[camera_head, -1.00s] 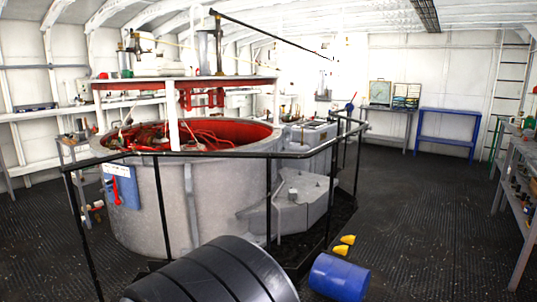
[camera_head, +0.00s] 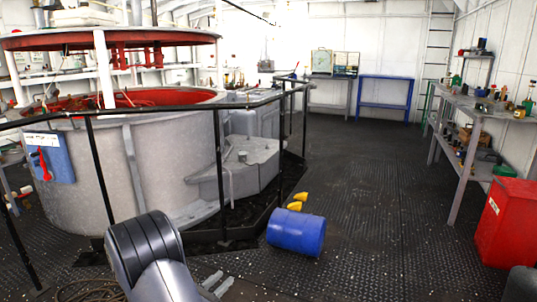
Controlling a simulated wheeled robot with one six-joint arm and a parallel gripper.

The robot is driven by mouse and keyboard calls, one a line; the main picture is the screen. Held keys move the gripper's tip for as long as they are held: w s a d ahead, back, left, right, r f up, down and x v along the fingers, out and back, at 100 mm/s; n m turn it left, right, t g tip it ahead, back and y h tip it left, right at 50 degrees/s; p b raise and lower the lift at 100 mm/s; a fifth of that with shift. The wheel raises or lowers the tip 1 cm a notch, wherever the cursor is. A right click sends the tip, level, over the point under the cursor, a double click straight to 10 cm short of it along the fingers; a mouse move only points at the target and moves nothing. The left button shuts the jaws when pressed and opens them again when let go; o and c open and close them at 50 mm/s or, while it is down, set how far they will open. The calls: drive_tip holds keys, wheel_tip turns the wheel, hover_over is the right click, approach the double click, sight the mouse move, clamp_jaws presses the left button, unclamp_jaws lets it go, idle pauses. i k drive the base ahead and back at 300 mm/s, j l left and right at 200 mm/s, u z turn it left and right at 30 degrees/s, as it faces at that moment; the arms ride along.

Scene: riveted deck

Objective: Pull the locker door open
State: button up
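No door that I can clearly tell as a locker door shows. A red box-like cabinet (camera_head: 507,225) stands on the floor at the right edge, partly cut off by the frame. I cannot make out a door seam or handle on it. My gripper (camera_head: 216,284) shows at the bottom, left of centre, beyond my arm. Its two pale grey fingers look apart, with nothing seen between them. It is far to the left of the red cabinet.
A blue drum (camera_head: 297,233) lies on the deck near the middle, with yellow pieces (camera_head: 296,202) behind it. A black railing (camera_head: 219,165) surrounds the large grey tank (camera_head: 165,165). A cluttered workbench (camera_head: 466,160) runs along the right.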

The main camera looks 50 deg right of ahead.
sight(213, 75)
drive_tip(key=l+z, duration=0.45)
drive_tip(key=i+l+z, duration=0.1)
drive_tip(key=l+z, duration=0.3)
drive_tip(key=i+l+z, duration=0.15)
drive_tip(key=l+z, duration=0.3)
drive_tip(key=i+l+z, duration=1.1)
drive_tip(key=i+z, duration=0.25)
drive_tip(key=i+u, duration=0.15)
drive_tip(key=i, duration=0.75)
drive_tip(key=i+l+u, duration=0.1)
drive_tip(key=i, duration=0.8)
drive_tip(key=i+u, duration=0.15)
drive_tip(key=i, duration=0.7)
drive_tip(key=i+l+u, duration=0.15)
drive_tip(key=i, duration=0.7)
drive_tip(key=i+l+u, duration=0.2)
drive_tip(key=i, duration=3.35)
drive_tip(key=i+j+u, duration=0.3)
drive_tip(key=i, duration=0.7)
drive_tip(key=i+l+u, duration=0.1)
drive_tip(key=i+u, duration=0.15)
drive_tip(key=i, duration=0.75)
drive_tip(key=i+l+z, duration=0.1)
drive_tip(key=i+z, duration=0.25)
drive_tip(key=i, duration=0.55)
drive_tip(key=i+j+z, duration=0.15)
drive_tip(key=i+z, duration=0.15)
drive_tip(key=i, duration=0.65)
